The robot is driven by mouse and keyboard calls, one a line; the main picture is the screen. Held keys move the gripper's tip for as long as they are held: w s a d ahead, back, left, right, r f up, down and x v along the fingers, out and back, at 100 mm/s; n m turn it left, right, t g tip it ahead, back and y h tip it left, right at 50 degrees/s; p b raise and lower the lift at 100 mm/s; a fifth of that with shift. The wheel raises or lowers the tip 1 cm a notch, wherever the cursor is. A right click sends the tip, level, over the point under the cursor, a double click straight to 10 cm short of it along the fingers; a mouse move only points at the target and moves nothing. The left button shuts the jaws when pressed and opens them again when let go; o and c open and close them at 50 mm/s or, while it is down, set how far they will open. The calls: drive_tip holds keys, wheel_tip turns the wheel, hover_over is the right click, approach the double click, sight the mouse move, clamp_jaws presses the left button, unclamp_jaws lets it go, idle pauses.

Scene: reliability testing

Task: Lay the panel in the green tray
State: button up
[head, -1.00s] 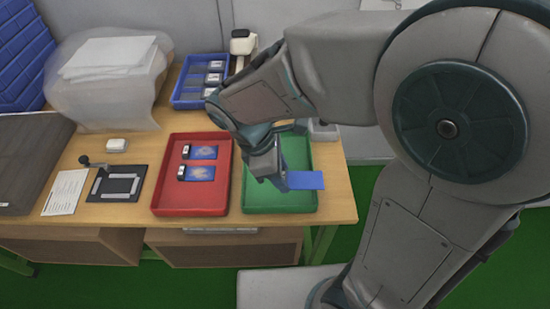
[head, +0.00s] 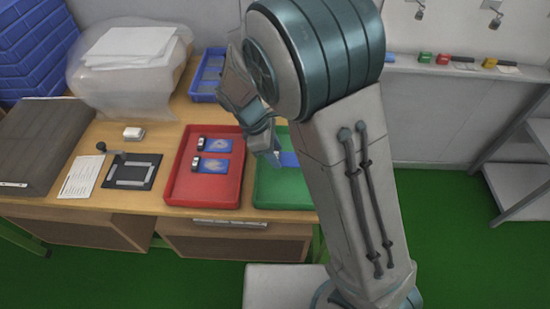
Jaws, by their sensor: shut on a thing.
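The green tray (head: 267,190) sits on the wooden table, partly hidden behind my arm. My gripper (head: 276,160) is over the tray's back left part. It is shut on a flat blue panel (head: 289,160), which sticks out to the right of the fingers. My arm hides the panel's far end. I cannot tell whether the panel touches the tray floor or is held above it.
A red tray (head: 205,197) with two blue panels (head: 215,145) stands just left of the green tray. A blue bin (head: 207,75) is behind.

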drive_tip(key=shift+f, duration=1.7)
drive_tip(key=shift+f, duration=0.1)
drive_tip(key=o, duration=1)
drive_tip(key=shift+c, duration=0.2)
drive_tip(key=v, duration=1.2)
drive_tip(key=s+d+r+m+t+y, duration=0.1)
drive_tip(key=s+d+r+m+y, duration=0.1)
drive_tip(key=s+d+m, duration=0.5)
drive_tip(key=s+d+r+m+t+y, duration=0.2)
drive_tip(key=s+d+r+m, duration=0.2)
drive_tip(key=s+d+m, duration=0.3)
drive_tip(key=d+m, duration=0.3)
drive_tip(key=d, duration=0.3)
drive_tip(key=shift+r+m+p, duration=0.2)
drive_tip(key=shift+m+p, duration=0.1)
drive_tip(key=shift+m, duration=0.1)
